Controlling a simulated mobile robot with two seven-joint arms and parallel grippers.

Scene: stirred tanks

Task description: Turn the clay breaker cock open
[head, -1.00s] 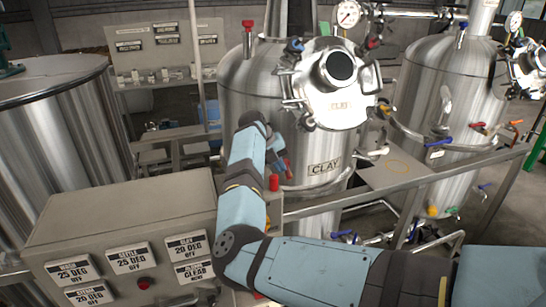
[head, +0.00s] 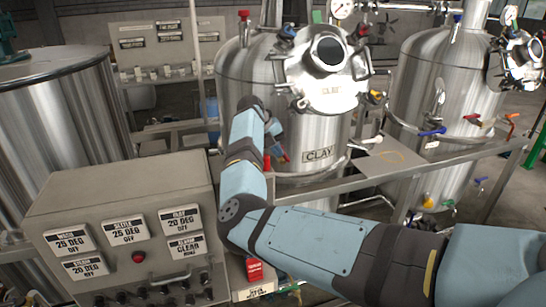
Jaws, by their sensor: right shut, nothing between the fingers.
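I cannot tell for sure whether this is the breaker cock. My right arm comes in from the right, bends at the elbow and rises in front of the tank's left side. My right gripper (head: 283,154) is small, partly hidden by the forearm, and is shut and empty. It is well below the red handle, near the tank's lower front. My left gripper is not in view.
A grey control box (head: 120,195) with several label plates stands at front left. A rail (head: 440,168) runs before the tanks. A second tank (head: 440,80) with blue, red and orange handles stands right. A red block (head: 254,268) sits below my elbow.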

